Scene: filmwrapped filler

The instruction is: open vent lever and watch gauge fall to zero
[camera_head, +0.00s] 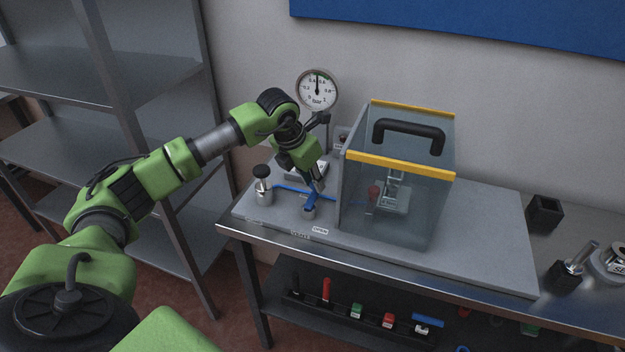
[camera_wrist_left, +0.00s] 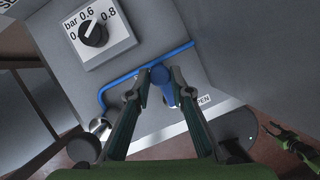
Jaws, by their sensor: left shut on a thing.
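My left gripper (camera_head: 311,188) reaches down over the grey panel from the left, in front of the gauge stand. In the left wrist view its fingers are shut on the blue vent lever (camera_wrist_left: 162,77), one finger on each side. The lever's lower part is partly hidden by the fingers. An OPEN label (camera_head: 320,231) lies just in front of the lever. The round gauge (camera_head: 316,90) stands behind, with its needle pointing nearly straight up, close to the green mark and well off zero.
A clear box (camera_head: 400,205) with yellow edges and a black handle stands right of the gripper. A regulator dial (camera_wrist_left: 92,34) sits near the lever. Loose parts lie on the bench's right end.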

